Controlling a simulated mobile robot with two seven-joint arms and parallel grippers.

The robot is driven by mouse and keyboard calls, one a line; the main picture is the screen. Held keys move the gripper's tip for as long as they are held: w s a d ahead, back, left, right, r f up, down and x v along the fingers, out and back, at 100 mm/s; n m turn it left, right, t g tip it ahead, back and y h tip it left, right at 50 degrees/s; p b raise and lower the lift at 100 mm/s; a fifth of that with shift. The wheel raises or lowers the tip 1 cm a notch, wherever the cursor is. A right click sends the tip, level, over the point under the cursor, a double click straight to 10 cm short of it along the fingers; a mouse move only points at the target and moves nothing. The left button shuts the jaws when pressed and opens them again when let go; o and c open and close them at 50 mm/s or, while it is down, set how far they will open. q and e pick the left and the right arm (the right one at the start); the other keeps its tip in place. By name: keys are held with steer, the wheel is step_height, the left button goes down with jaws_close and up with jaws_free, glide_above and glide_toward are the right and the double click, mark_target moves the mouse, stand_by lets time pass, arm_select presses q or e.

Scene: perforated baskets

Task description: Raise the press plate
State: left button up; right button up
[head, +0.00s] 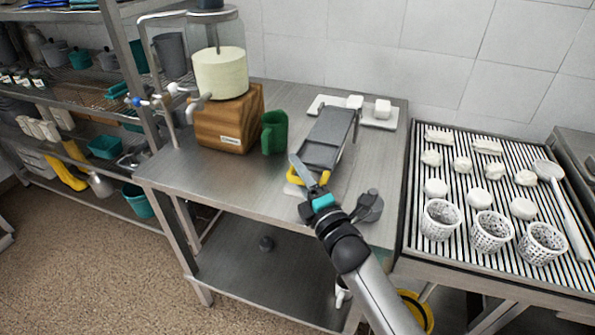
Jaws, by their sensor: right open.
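A press with a dark grey plate (327,133) stands on the steel table, tilted in the picture from upper right to lower left. A yellow handle (324,177) shows at its near end. My right gripper (303,172), with a teal band behind its fingers, is open at this near end, beside the yellow handle. It partly hides the handle, and I cannot tell whether it touches it. My left gripper is not in view.
A dark grey object (369,207) lies right of my gripper. Perforated baskets (491,232) stand on the slatted right table.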

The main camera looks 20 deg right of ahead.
steer(key=shift+w, duration=0.15)
steer(key=shift+r, duration=0.1)
jaws_close()
steer(key=shift+a+r, duration=0.1)
steer(key=shift+r, duration=0.15)
stand_by(1.1)
